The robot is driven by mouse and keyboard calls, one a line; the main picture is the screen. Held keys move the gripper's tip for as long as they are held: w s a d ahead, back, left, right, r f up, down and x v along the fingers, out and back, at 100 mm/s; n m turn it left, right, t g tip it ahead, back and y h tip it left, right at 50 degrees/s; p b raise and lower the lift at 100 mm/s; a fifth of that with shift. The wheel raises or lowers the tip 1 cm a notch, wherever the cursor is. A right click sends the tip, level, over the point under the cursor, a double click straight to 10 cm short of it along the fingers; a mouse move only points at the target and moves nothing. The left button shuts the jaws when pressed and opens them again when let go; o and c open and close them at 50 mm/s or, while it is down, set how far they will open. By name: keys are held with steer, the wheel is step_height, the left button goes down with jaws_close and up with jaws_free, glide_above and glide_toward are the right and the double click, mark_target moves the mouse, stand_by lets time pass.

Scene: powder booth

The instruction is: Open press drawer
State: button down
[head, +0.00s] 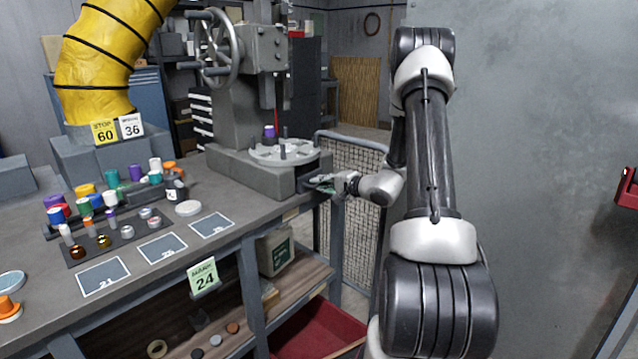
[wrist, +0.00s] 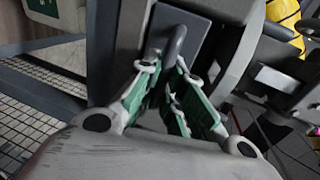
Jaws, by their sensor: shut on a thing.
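The press (head: 240,100) stands on the bench, with a handwheel and a round plate on its base. The drawer (head: 308,183) is a dark front at the right end of the press base. In the wrist view the drawer front (wrist: 172,30) is a grey panel with a dark curved handle (wrist: 174,44). My gripper (head: 325,184) is at the drawer's front, and its green-padded fingers (wrist: 174,88) are shut on the handle. The fingers hide the lower part of the handle. I cannot tell how far the drawer stands out of the base.
The bench (head: 150,280) holds several coloured containers left of the press. A yellow hose (head: 100,60) hangs at the back left. A mesh barrier (head: 350,200) stands just behind my gripper, and a grey wall panel (head: 540,150) is at the right. A red bin (head: 318,330) sits below.

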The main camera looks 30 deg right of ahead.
steer(key=f+v, duration=0.2)
steer(key=v, duration=1)
steer(key=s+f+v, duration=0.1)
steer(key=f+v, duration=0.2)
steer(key=v, duration=1)
steer(key=shift+f, duration=0.2)
steer(key=shift+d, duration=0.1)
steer(key=c, duration=1.8)
jaws_free()
steer(key=shift+s, duration=0.1)
steer(key=v, duration=1.2)
